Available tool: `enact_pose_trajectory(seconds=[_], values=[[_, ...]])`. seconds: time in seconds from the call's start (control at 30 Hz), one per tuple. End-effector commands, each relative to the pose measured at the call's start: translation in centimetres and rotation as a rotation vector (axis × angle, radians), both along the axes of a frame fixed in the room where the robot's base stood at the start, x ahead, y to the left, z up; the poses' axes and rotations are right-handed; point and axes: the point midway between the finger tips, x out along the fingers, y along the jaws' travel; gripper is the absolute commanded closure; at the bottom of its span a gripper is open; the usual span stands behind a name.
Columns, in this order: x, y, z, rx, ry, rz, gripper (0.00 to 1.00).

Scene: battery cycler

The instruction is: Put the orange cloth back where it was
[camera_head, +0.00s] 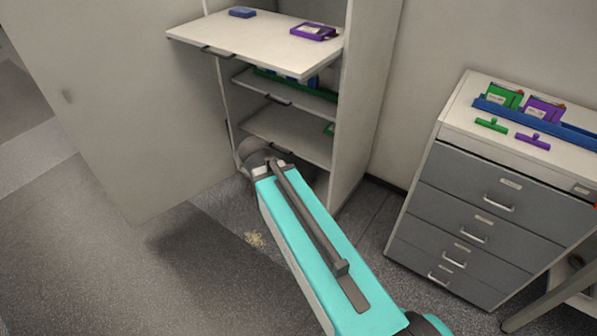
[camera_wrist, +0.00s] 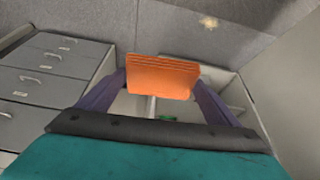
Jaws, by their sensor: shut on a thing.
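The orange cloth (camera_wrist: 162,77) is a folded, flat-looking piece in the middle of the wrist view. My gripper (camera_wrist: 160,88) is shut on it, with a dark finger on either side. The cloth is held up in the air, with the cabinet interior behind it. In the head view my turquoise arm reaches toward the lower part of the open cabinet (camera_head: 349,120). The gripper and the cloth are hidden there behind the arm.
The cabinet has a pulled-out upper shelf (camera_head: 255,42) with a blue and a purple item, and lower shelves. Its door (camera_head: 120,90) stands open at left. A grey drawer unit (camera_head: 490,200) at right carries green and purple items and a blue rail. Crumbs (camera_head: 255,239) lie on the floor.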

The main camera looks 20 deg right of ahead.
Motion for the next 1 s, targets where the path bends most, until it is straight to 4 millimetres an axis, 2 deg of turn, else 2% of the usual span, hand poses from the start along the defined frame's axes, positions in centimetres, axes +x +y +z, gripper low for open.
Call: enact_pose_trajectory(seconds=[0.03, 0.17, 0.7, 1.0], values=[[-0.3, 0.9, -0.7, 0.000, 0.000, 0.012, 0.36], [-0.1, 2.0, -1.3, 0.000, 0.000, 0.015, 0.36], [0.1, 1.8, -1.1, 0.000, 0.000, 0.007, 0.36], [0.0, 2.5, -1.1, 0.001, -0.001, 0.019, 0.36]])
